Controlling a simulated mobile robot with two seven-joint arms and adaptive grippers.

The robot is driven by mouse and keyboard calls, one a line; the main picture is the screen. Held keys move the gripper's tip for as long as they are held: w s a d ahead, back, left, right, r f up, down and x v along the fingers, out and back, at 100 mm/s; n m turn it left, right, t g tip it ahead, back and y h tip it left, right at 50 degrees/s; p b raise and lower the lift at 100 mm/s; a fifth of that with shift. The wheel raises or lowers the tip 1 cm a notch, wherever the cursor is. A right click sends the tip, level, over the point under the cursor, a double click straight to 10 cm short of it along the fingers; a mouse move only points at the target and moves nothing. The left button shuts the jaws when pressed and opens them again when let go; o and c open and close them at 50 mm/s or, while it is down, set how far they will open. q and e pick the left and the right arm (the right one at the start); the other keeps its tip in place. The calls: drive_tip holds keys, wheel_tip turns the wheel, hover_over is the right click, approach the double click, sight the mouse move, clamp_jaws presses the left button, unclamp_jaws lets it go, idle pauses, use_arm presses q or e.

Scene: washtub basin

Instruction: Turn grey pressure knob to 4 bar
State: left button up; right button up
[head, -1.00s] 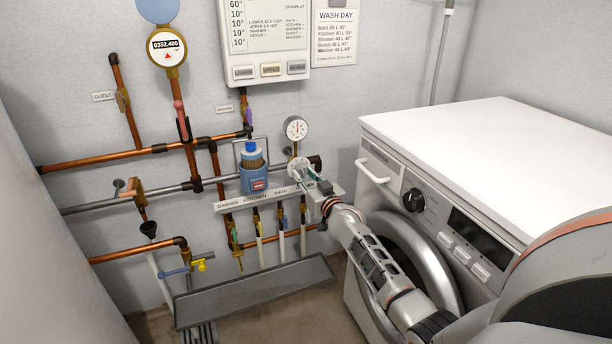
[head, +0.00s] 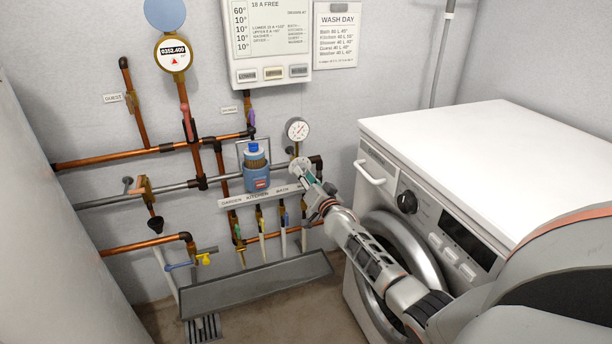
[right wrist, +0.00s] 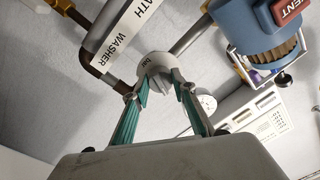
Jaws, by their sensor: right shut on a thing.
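The grey pressure knob (right wrist: 161,76) sits on a pale round dial (right wrist: 152,62) marked "bar" in the right wrist view. My right gripper (right wrist: 160,86) has its teal fingers on either side of the knob and is shut on it. In the head view the pale dial (head: 298,165) is on the grey pipe, with my right gripper (head: 305,174) reaching it from the lower right and hiding the knob. A round pressure gauge (head: 297,130) stands just above; its reading is too small to tell. My left gripper is not in view.
A blue-capped filter (head: 256,172) hangs left of the dial. A label strip (head: 250,198) and several small valves lie below, above a grey trough (head: 260,284). A washing machine (head: 470,160) stands close to my right arm. Copper pipes (head: 110,159) run left.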

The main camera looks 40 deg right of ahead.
drive_tip(key=shift+f, duration=0.1)
idle(0.3)
drive_tip(key=o, duration=1.1)
drive_tip(key=shift+a, duration=0.1)
drive_tip(key=v, duration=1.2)
